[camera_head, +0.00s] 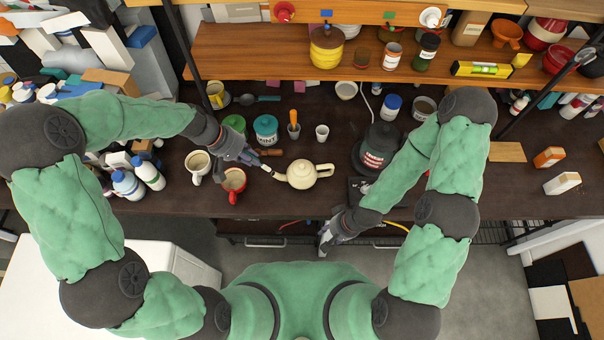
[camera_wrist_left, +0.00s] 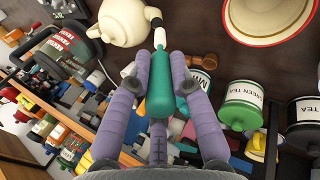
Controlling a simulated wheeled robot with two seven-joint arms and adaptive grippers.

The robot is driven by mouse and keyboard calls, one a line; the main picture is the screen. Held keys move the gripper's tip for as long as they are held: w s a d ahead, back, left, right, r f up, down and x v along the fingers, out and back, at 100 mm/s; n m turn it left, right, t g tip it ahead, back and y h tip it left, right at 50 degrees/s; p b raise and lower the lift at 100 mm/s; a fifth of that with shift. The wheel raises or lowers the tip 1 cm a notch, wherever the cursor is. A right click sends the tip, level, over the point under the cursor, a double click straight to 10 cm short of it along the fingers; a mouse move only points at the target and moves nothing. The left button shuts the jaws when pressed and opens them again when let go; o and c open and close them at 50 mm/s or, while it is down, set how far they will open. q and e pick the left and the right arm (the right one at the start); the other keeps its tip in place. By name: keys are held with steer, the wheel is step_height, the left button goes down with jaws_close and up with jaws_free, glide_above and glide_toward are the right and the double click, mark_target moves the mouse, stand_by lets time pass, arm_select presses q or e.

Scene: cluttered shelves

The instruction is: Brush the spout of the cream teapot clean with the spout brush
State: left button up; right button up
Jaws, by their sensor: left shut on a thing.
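The cream teapot (camera_head: 302,174) stands upright on the dark worktop, its spout pointing left toward my left gripper (camera_head: 254,160). It also shows at the top of the left wrist view (camera_wrist_left: 122,18). My left gripper (camera_wrist_left: 160,68) is shut on the spout brush (camera_wrist_left: 160,95), around its green handle. The brush's pale neck and dark tip point at the spout, at or very near its mouth. I cannot tell whether the tip is inside. My right gripper (camera_head: 325,244) hangs empty-looking near the worktop's front edge, and its jaw opening is unclear.
A red mug (camera_head: 233,181) and a cream mug (camera_head: 197,165) stand close below and left of my left gripper. A teal tin (camera_head: 265,129) and white cup (camera_head: 322,132) stand behind. A dark canister (camera_head: 379,146) is right of the teapot. A wooden shelf (camera_head: 270,55) runs above.

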arm_select(q)
steer(key=shift+w, duration=0.15)
steer(key=shift+a+r+p, duration=0.25)
steer(key=shift+r+p, duration=0.05)
steer(key=shift+r, duration=0.15)
steer(key=p+v, duration=0.3)
steer(key=v, duration=0.3)
stand_by(0.3)
stand_by(0.4)
